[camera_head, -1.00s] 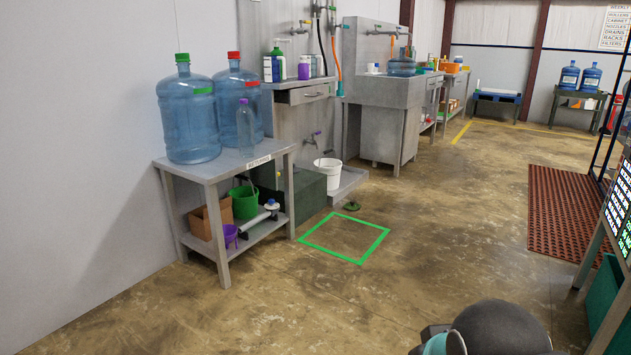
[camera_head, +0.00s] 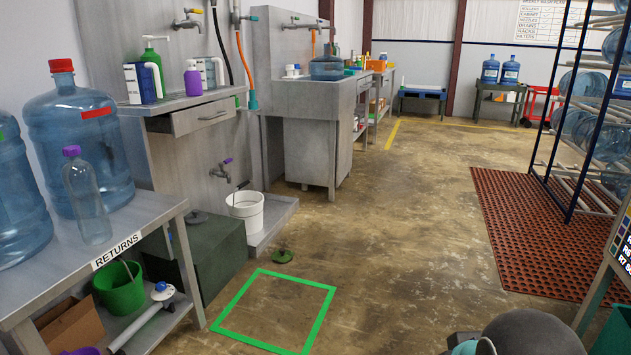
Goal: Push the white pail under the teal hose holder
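The white pail (camera_head: 245,212) stands upright on the low grey ledge (camera_head: 272,226) at the foot of the sink unit. It is just below and right of a wall tap with a purple handle (camera_head: 224,170). Above, on the sink unit's back panel, hang a black hose (camera_head: 219,45) and an orange hose (camera_head: 243,55). The orange hose has a teal-green end piece (camera_head: 252,101); I cannot tell which fitting is the teal hose holder. My gripper is not in view; only parts of my arm show at the bottom edge.
A green floor square (camera_head: 322,313) lies in front of the ledge, with a small green object (camera_head: 284,256) near its far edge. A dark green box (camera_head: 208,262) stands left of the pail. The returns table (camera_head: 150,225) is at left. Open floor lies right, up to a red mat (camera_head: 525,232).

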